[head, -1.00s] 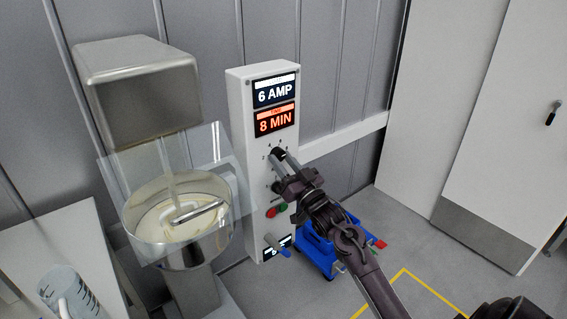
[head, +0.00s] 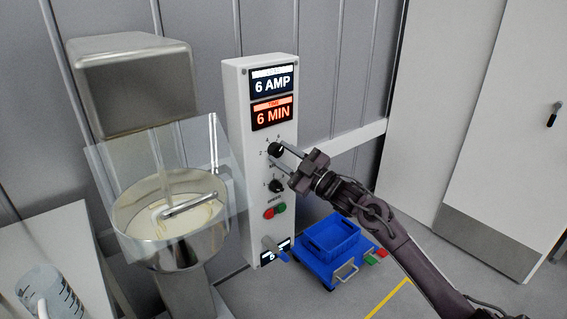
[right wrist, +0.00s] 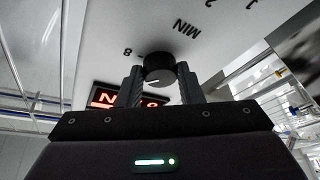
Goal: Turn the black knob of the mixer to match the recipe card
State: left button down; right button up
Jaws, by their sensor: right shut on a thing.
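The mixer's control panel (head: 236,150) stands upright beside the mixing bowl (head: 175,250). Its upper display (head: 271,86) reads 6 AMP and its orange time display (head: 272,114) reads 6 MIN. The upper black knob (head: 276,149) has numbers around it. My right gripper (head: 281,154) is shut on this knob, one finger on each side. In the right wrist view the knob (right wrist: 159,67) sits between both fingers, with "MIN" and "8" printed near it. A lower black knob (head: 276,186) is free. I cannot make out a recipe card. My left gripper is not in view.
Green and red buttons (head: 274,211) and a blue-tipped lever (head: 275,249) sit below on the panel. A measuring jug (head: 48,292) stands at lower left.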

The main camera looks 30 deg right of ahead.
jog(key=shift+n+g+y+b, duration=0.4)
jog(key=shift+n+g+b, duration=0.1)
jog(key=shift+n, duration=1)
jog(key=o, duration=1)
jog(key=shift+d, duration=0.1)
jog(key=shift+c, duration=0.2)
jog(key=shift+s+d+f, duration=0.15)
jog(key=shift+s, duration=0.2)
jog(key=b+v, duration=0.2)
jog(key=v, duration=0.5)
